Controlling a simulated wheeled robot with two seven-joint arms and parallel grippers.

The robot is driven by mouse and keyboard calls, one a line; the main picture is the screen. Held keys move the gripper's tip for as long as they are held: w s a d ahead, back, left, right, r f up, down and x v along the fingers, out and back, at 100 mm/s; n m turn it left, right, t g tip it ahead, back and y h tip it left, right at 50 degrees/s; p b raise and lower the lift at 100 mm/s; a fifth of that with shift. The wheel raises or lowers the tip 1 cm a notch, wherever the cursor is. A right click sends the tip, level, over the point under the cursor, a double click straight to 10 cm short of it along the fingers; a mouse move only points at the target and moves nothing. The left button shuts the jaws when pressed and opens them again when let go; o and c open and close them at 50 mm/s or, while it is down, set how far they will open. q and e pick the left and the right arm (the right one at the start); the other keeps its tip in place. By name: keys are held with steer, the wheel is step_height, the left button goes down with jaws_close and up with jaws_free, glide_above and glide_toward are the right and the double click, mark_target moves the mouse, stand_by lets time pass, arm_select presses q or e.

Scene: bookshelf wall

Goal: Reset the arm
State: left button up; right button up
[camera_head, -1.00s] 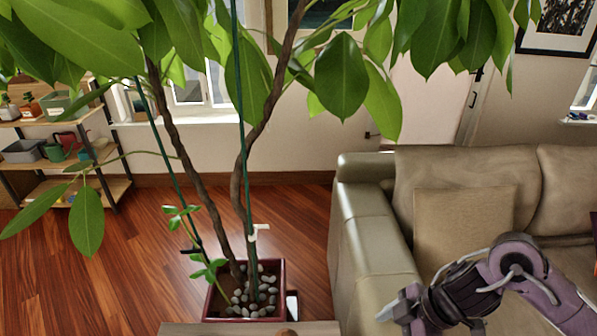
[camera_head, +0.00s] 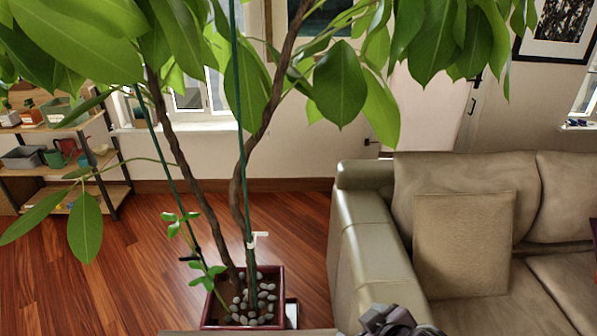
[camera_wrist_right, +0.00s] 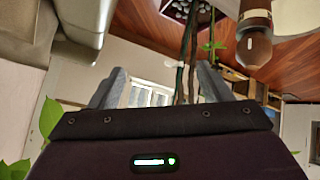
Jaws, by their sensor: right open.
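My right gripper (camera_wrist_right: 162,85) shows in the right wrist view with its two grey fingers spread apart and nothing between them. In the head view only a dark grey part of my right arm shows at the bottom edge, in front of the sofa arm. My left arm and gripper are not in view.
A potted plant (camera_head: 243,300) with large leaves stands ahead, its pot behind a pale table edge (camera_head: 250,332). A beige sofa (camera_head: 360,225) is at right, a shelf (camera_head: 70,185) at left. A brown bottle-like object (camera_wrist_right: 254,40) is close in the wrist view.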

steer(key=s+d+f+m+g+h, duration=0.1)
steer(key=s+d+f+m+g, duration=0.1)
steer(key=s+d+m+g, duration=0.3)
steer(key=s+d+f+m+h, duration=0.1)
steer(key=s+d+f, duration=0.15)
steer(key=s, duration=0.35)
step_height(320, 180, down, 31)
steer(key=s+g, duration=0.1)
steer(key=s, duration=0.1)
steer(key=s+d+f+g, duration=0.1)
steer(key=s+d+f, duration=0.2)
steer(key=s+f, duration=1.4)
steer(key=shift+s+d+f+n+g+h, duration=0.2)
steer(key=shift+s+n+g+h, duration=0.15)
steer(key=shift+s, duration=0.85)
